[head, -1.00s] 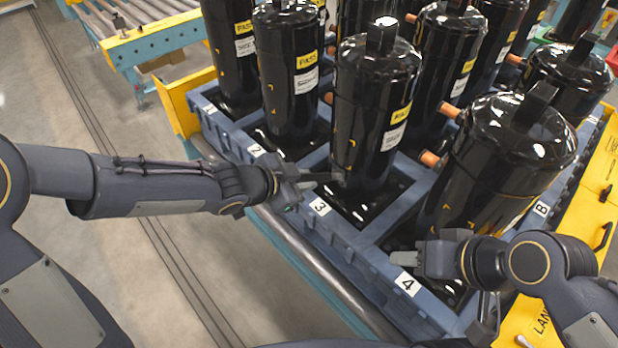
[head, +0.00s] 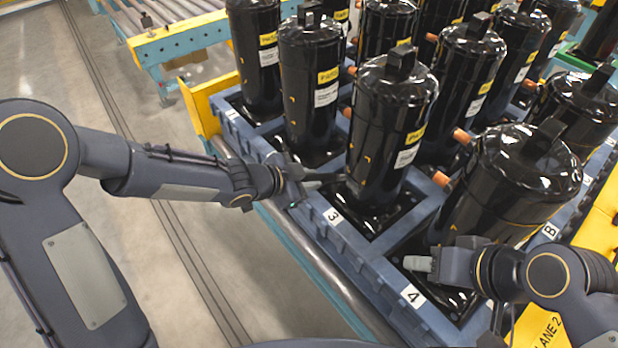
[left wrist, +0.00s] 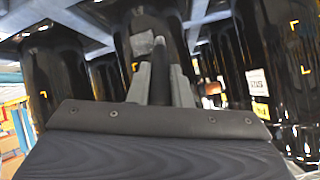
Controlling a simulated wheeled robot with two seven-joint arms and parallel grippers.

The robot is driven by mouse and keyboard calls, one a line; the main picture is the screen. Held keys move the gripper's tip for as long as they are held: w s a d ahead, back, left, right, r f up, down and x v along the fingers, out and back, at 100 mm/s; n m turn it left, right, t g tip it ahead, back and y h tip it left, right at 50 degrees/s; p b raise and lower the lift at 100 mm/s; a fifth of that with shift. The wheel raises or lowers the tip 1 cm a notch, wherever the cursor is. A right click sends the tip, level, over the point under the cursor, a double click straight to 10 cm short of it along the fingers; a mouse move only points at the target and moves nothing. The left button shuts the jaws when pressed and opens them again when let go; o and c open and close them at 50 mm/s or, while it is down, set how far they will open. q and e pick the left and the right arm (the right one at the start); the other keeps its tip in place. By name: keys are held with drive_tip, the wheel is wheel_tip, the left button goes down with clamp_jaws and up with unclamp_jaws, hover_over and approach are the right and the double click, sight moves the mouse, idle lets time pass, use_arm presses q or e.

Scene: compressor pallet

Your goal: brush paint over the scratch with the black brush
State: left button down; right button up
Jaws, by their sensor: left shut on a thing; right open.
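My left gripper (head: 298,182) is shut on the black brush (head: 325,177), which points right towards the black compressor (head: 388,115) behind label 3. The brush tip is close to that compressor's lower left side; I cannot tell if it touches. In the left wrist view the brush (left wrist: 158,70) stands between the two grey fingers. Small yellow corner marks show on the compressor's side; I cannot make out a scratch between them. My right gripper (head: 418,263) is open and empty, above the pallet edge near label 4.
Several more black compressors with copper stubs stand close together on the blue pallet (head: 350,250). A roller conveyor (head: 175,40) is at the upper left. A yellow panel (head: 545,325) lies at the lower right. The floor (head: 130,240) on the left is clear.

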use_arm(q)
drive_tip(key=shift+s+d+b, duration=1.85)
drive_tip(key=shift+s+b, duration=0.65)
drive_tip(key=shift+b, duration=0.55)
drive_tip(key=w+a+p, duration=0.1)
drive_tip(key=p, duration=0.1)
drive_tip(key=w+a+p, duration=0.1)
drive_tip(key=w+p, duration=0.1)
drive_tip(key=w+a+p, duration=0.1)
drive_tip(key=p, duration=0.1)
drive_tip(key=shift+w+a+r, duration=0.1)
drive_tip(key=shift+w+r, duration=0.1)
drive_tip(key=shift+r, duration=0.05)
drive_tip(key=shift+w+a+f+p, duration=0.25)
drive_tip(key=shift+w+a+p, duration=0.1)
drive_tip(key=shift+p, duration=0.1)
